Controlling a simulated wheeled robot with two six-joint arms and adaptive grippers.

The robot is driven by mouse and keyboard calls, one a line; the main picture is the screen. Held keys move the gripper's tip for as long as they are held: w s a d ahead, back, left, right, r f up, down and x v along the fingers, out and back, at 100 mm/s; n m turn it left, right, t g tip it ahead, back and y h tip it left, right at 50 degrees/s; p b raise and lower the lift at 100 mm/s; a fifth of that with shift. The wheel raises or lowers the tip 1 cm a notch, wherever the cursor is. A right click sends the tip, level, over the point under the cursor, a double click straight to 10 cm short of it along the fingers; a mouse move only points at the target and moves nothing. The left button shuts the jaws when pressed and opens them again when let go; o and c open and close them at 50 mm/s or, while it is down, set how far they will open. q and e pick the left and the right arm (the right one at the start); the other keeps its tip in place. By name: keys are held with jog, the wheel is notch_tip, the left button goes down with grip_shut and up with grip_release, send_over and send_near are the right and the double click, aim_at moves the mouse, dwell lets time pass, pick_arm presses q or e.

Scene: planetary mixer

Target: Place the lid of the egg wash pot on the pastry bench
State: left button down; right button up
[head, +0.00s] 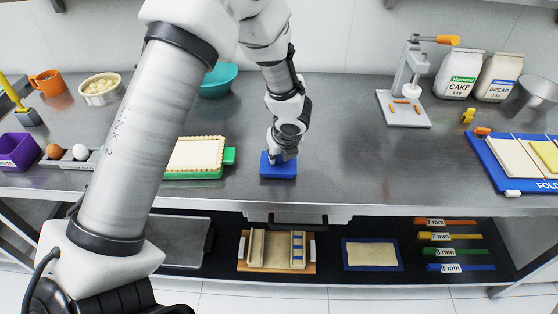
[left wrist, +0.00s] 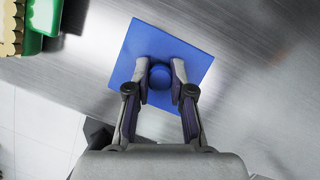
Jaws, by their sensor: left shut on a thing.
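A square blue lid (head: 278,170) with a round knob is at the front part of the steel pastry bench (head: 340,140). My left gripper (head: 284,153) is above the lid. In the left wrist view, my left gripper (left wrist: 160,80) is shut on the lid's round blue knob (left wrist: 160,77), and the flat blue lid (left wrist: 185,45) spreads out beneath the fingers. Whether the lid touches the bench or hangs just above it, I cannot tell. No pot can be made out. My right gripper is not in view.
Left of the lid is a green tray (head: 229,156) with a cream pastry sheet. Farther left are eggs (head: 80,152) and a purple box (head: 18,151). A teal bowl (head: 219,80) stands behind my left arm. The bench right of the lid is clear up to a blue folding board (head: 512,184).

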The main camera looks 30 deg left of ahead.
pick_arm(q)
jog(key=shift+w+f, duration=0.1)
jog(key=shift+f, duration=0.45)
jog(key=shift+r, duration=0.2)
jog(key=shift+s+f, duration=0.2)
jog(key=shift+f, duration=0.05)
jog(key=c, duration=1)
grip_release()
jog(key=shift+r, duration=0.15)
jog(key=shift+d+r, duration=0.1)
jog(key=shift+r, duration=0.25)
jog(key=p+v, duration=0.3)
jog(key=v, duration=0.8)
jog(key=shift+s+d+r+p, duration=0.1)
jog(key=shift+r+p, duration=0.1)
jog(key=shift+p, duration=0.2)
